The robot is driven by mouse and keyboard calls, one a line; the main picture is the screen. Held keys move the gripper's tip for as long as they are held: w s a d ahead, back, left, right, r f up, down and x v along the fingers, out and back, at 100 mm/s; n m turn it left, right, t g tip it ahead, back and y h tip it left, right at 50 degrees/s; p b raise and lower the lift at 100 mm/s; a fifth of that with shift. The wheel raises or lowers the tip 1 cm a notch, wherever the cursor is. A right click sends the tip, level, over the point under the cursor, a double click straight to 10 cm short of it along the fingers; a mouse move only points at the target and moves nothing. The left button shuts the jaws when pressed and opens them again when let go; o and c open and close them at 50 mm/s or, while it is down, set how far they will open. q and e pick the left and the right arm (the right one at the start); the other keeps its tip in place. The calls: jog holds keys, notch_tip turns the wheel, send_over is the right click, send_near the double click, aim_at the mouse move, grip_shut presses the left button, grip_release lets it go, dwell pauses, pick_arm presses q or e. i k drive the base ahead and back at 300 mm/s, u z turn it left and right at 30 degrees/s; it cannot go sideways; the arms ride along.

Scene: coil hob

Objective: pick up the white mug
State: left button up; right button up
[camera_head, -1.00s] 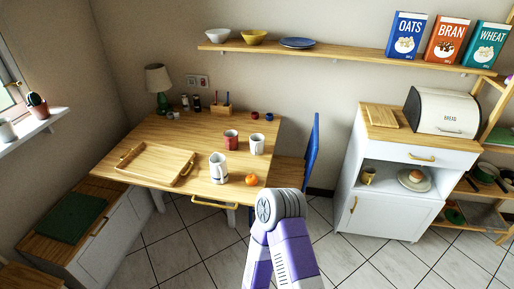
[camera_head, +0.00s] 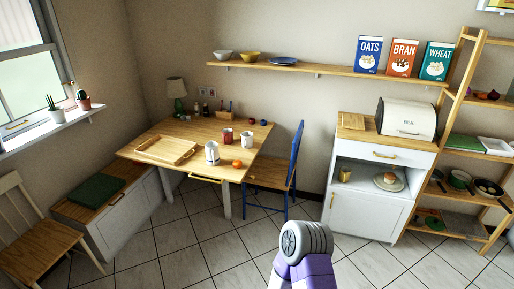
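A white mug (camera_head: 247,140) stands upright near the right side of the wooden table (camera_head: 200,133). A red mug (camera_head: 227,135) stands just left of it. A taller white vessel with a handle, like a jug (camera_head: 212,153), stands nearer the front edge, with an orange fruit (camera_head: 237,163) to its right. A grey and purple part of my arm shows at the bottom, well in front of the table. Neither of my grippers is in view.
A wooden tray (camera_head: 166,150) lies on the table's left. A blue chair (camera_head: 290,165) stands at its right side, a bench (camera_head: 110,206) at its left. A white cabinet (camera_head: 368,205) stands further right. Tiled floor (camera_head: 200,240) is open before the table.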

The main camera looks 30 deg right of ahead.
aim_at(246, 142)
jog(key=z, duration=0.75)
jog(key=i, duration=0.75)
jog(key=z, duration=0.6)
jog(key=i, duration=1)
jog(key=u, duration=0.6)
